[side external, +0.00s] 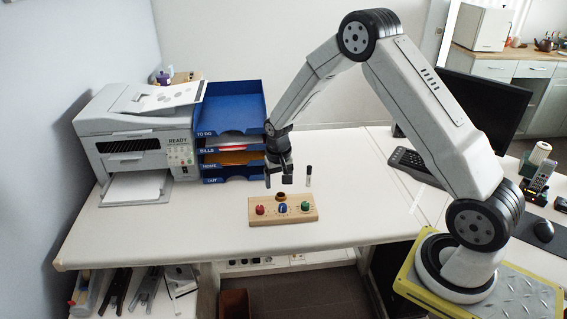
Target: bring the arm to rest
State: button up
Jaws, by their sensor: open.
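My gripper (279,184) hangs pointing down over the white desk (180,228), with its two fingers apart and nothing seen between them. It is above and behind the wooden block (304,214) and does not appear to touch it. My arm reaches from its base at the lower right, up over a high elbow and down to the gripper.
The wooden block carries red, blue and green knobs. A small dark-topped vial (308,176) stands behind it. Blue letter trays (232,130) and a printer (140,140) stand at the left. The front desk is clear.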

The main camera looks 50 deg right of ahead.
jog(key=s+a+r+n+t, duration=0.1)
jog(key=s+a+r+n, duration=0.2)
jog(key=s, duration=0.6)
jog(key=s+a+r+n+t, duration=0.1)
jog(key=s+a+r+n, duration=0.2)
jog(key=s+a+r, duration=0.4)
jog(key=s+r, duration=0.1)
jog(key=s, duration=0.2)
jog(key=shift+a, duration=0.15)
jog(key=shift+w+r, duration=0.1)
dwell(0.3)
